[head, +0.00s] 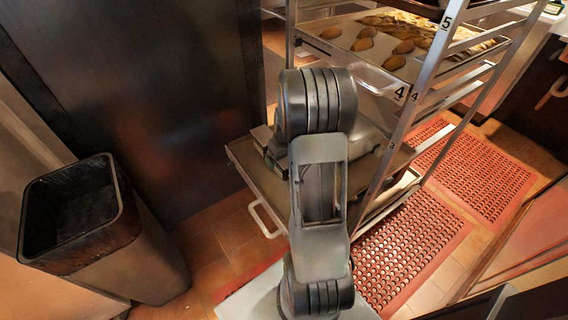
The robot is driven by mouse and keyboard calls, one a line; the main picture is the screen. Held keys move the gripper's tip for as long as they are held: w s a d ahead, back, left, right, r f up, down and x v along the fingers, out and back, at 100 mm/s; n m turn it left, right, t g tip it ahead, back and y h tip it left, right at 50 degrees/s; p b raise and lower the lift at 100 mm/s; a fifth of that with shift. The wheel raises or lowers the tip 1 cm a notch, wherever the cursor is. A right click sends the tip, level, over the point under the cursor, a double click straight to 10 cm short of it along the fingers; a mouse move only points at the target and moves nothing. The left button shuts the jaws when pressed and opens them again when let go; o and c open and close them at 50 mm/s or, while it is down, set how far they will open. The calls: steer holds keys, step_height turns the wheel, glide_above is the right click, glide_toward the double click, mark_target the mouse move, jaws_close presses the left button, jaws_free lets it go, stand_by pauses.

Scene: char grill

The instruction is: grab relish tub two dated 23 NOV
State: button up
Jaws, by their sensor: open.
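I see no relish tub and no date label reading 23 NOV in the head view. My arm stands upright in the middle of the picture, in front of a wheeled tray rack (428,75). My gripper does not show; the arm's own links hide what lies behind them. Part of a low shelf or tray (250,172) with a pale handle shows behind the arm, and most of its top is covered by the arm.
A tray (345,57) of brown oval food sits on the rack near a label 4. A dark open bin (100,235) stands at left. Red perforated mats (480,170) cover floor at right. A dark panel (150,90) rises behind. Some tiled floor is clear between bin and rack.

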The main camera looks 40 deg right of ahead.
steer(key=c, duration=1.2)
steer(key=shift+r, duration=0.1)
